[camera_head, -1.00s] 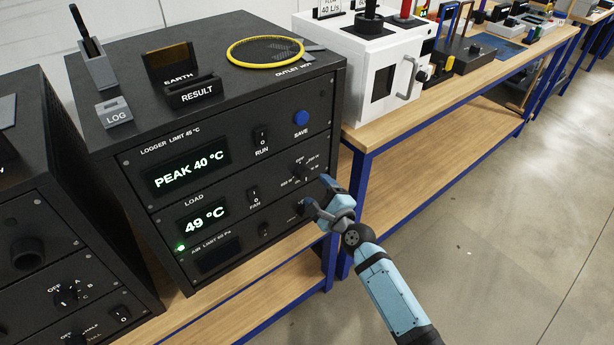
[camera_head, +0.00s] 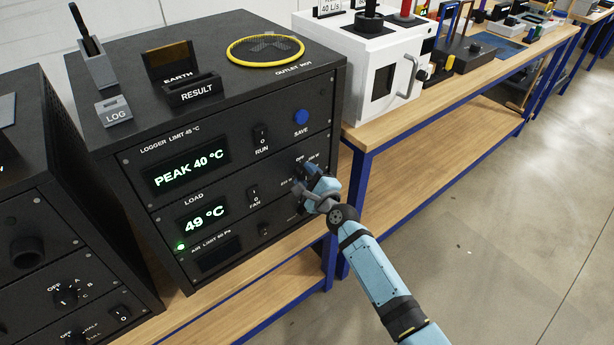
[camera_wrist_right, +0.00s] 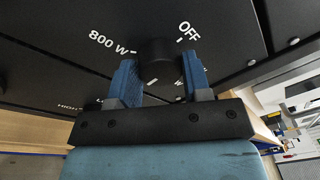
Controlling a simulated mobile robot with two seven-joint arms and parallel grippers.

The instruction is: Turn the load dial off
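The load dial is a black round knob (camera_wrist_right: 157,55) in the right wrist view, with "OFF" printed to its upper right and "800 W" to its upper left. In the head view my right gripper (camera_head: 312,188) covers it on the black rack unit's front (camera_head: 250,170). My right gripper's blue fingers (camera_wrist_right: 158,80) stand apart on either side of the knob; I cannot tell whether they touch it. The dial's pointer setting is unclear. The load display (camera_head: 204,221) reads 49 °C. My left gripper is not in view.
Above the dial are the RUN switch (camera_head: 262,136) and the blue SAVE button (camera_head: 301,117); the FAN switch (camera_head: 254,192) is to its left. A white cabinet (camera_head: 385,75) stands to the right on the bench. The floor at right is clear.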

